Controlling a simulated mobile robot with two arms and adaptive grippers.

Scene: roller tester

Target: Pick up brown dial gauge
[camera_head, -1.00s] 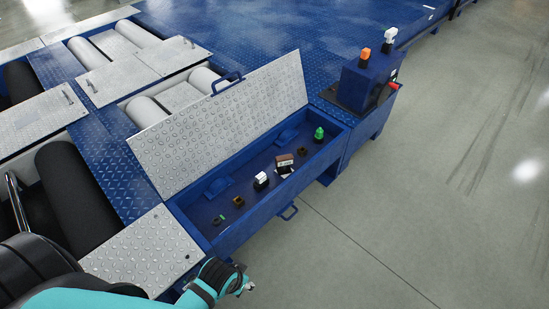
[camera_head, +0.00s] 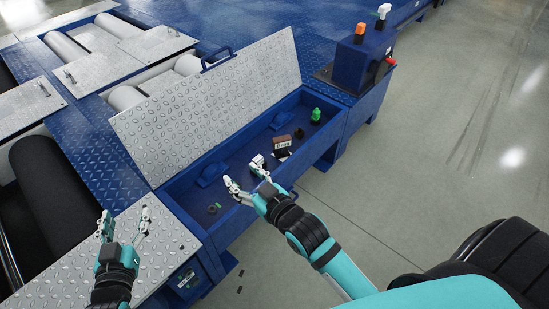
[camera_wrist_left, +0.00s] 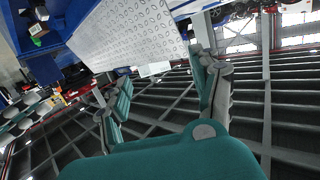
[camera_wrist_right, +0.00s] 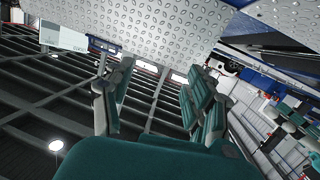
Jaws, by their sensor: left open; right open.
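A brown block with a pale face (camera_head: 282,142) lies in the open blue tray, right of centre; it looks like the brown dial gauge, but it is too small to be sure. My right gripper (camera_head: 243,173) is open and empty over the tray's front part, to the left of and nearer than the brown block, apart from it. My left gripper (camera_head: 124,225) is open and empty above the metal plate left of the tray.
The blue tray (camera_head: 222,232) has its tread-plate lid (camera_head: 210,105) raised behind it. In it lie a green-topped item (camera_head: 315,115), a dark-and-white item (camera_head: 282,154) and a small ring (camera_head: 212,209). A blue control box (camera_head: 362,58) stands at the right end. Open floor lies in front.

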